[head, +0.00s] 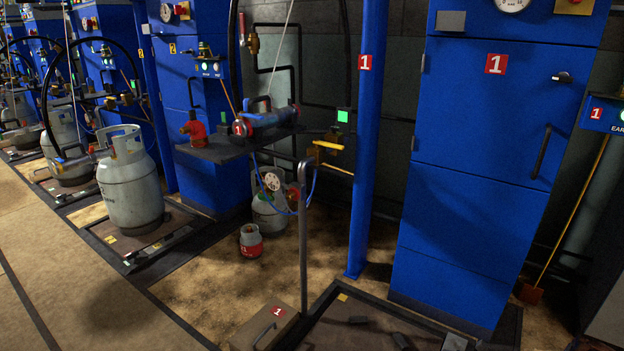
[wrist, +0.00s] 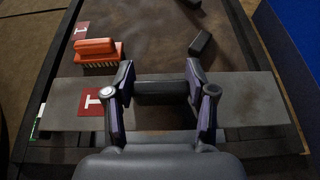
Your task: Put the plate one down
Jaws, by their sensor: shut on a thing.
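In the wrist view, plate one (wrist: 245,100) is a long grey slab lying across the picture. It has a red label marked 1 (wrist: 92,103) near its left end and a dark handle (wrist: 160,92) in the middle. My gripper (wrist: 160,84) is shut on this handle, with one finger at each end of it. The plate is over a dark brown platform (wrist: 150,30); I cannot tell whether it touches it. My gripper is not in the head view.
An orange brush (wrist: 97,50) and a small black block (wrist: 201,42) lie beyond the plate. In the head view, a blue cabinet (head: 480,130), a blue post (head: 366,150) and an upright grey pole (head: 303,240) stand around the floor scale (head: 330,325). A grey cylinder (head: 130,190) stands left.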

